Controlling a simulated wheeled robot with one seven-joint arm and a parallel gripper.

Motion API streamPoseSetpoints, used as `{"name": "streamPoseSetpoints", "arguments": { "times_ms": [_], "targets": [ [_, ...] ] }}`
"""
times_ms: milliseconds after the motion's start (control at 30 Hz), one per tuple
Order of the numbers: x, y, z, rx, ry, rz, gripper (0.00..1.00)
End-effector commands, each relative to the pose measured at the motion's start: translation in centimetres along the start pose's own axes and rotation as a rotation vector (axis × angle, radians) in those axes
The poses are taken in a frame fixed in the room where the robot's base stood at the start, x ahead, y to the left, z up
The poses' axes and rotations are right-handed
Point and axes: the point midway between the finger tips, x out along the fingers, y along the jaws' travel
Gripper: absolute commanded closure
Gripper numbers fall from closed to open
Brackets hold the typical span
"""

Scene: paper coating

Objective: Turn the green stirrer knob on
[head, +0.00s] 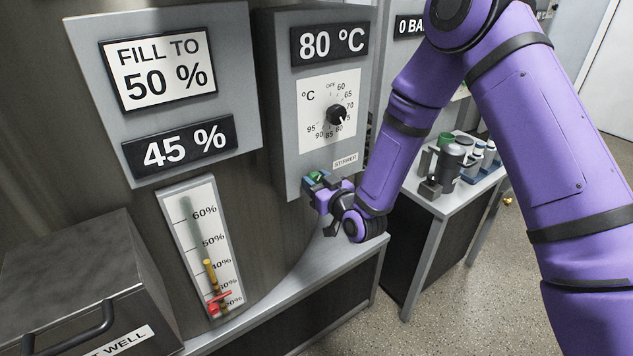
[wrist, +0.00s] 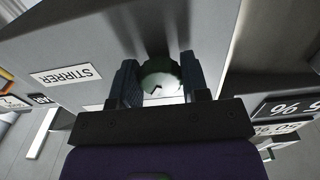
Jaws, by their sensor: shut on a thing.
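The green stirrer knob (head: 316,176) sits low on the front of the grey control box (head: 284,130), below the 80 °C display and beside the STIRRER label (head: 345,161). My gripper (head: 326,184) is at the knob, with its fingers on either side of it. In the wrist view the knob (wrist: 160,76) shows round between the two dark fingers of my gripper (wrist: 160,84), and the gripper is shut on it. The STIRRER label (wrist: 66,75) is left of the fingers there. The knob's pointer position is hard to read.
A black temperature dial (head: 337,114) is above the knob. A sight gauge (head: 201,245) with a red valve (head: 219,301) stands to the left, under a 45 % display (head: 180,147). A side table (head: 437,205) with jars and a metal cup is to the right, behind my arm.

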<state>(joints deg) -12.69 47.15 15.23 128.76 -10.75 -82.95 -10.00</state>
Motion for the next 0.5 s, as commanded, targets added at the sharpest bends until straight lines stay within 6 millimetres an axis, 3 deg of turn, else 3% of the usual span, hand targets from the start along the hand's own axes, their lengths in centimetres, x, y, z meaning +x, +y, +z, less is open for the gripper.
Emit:
{"name": "streamPoseSetpoints", "arguments": {
  "times_ms": [500],
  "targets": [
    [-0.06,-0.04,0.09,0.379,-0.003,0.002,0.82]
  ]
}}
